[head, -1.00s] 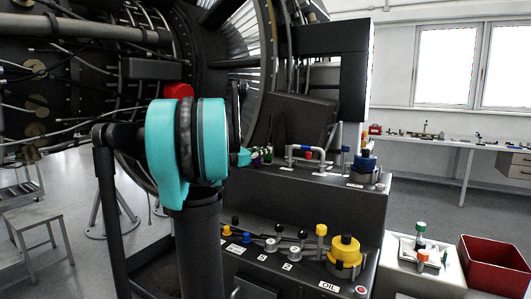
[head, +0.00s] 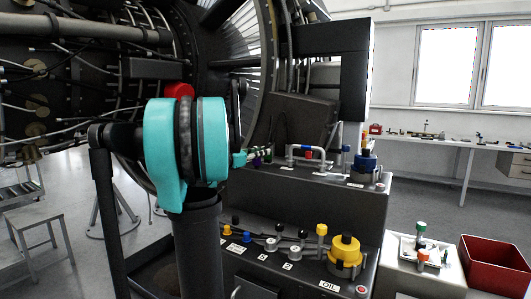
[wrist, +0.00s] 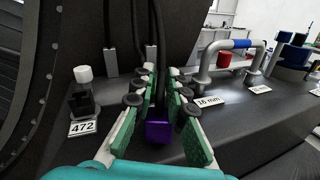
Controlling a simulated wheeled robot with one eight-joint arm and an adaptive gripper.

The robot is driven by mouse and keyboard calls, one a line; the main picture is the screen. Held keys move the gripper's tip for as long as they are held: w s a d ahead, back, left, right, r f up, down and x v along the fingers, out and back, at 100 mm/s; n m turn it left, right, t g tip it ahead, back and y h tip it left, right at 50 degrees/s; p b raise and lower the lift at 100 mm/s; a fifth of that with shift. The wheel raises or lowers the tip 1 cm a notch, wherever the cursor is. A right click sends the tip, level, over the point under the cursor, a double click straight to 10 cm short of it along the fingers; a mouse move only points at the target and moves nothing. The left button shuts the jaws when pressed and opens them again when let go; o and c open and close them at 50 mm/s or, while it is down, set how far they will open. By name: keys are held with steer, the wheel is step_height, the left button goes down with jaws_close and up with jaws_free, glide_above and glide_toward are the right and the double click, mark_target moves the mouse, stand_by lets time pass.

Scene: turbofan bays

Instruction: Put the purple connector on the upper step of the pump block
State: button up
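The purple connector (wrist: 157,132) sits between my fingers in the wrist view, with a dark cable rising from its top. My gripper (wrist: 163,74) has green-padded fingers on both sides of it, and gaps show between pads and connector, so it looks open. In the head view my gripper (head: 262,154) is small, over the left part of the upper step (head: 318,181) of the dark pump block (head: 350,208). The upper step also shows in the wrist view (wrist: 235,125). Whether the connector's underside touches the step is hard to tell.
A white-capped black fitting (wrist: 82,95) with a 472 label stands left of my gripper. A grey pipe (wrist: 205,62) with a blue sleeve stands to the right. The lower step carries knobs and a yellow cap (head: 345,252). A red bin (head: 492,265) is far right.

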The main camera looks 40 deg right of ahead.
steer(key=a, duration=1)
steer(key=shift+w, duration=0.25)
stand_by(1.8)
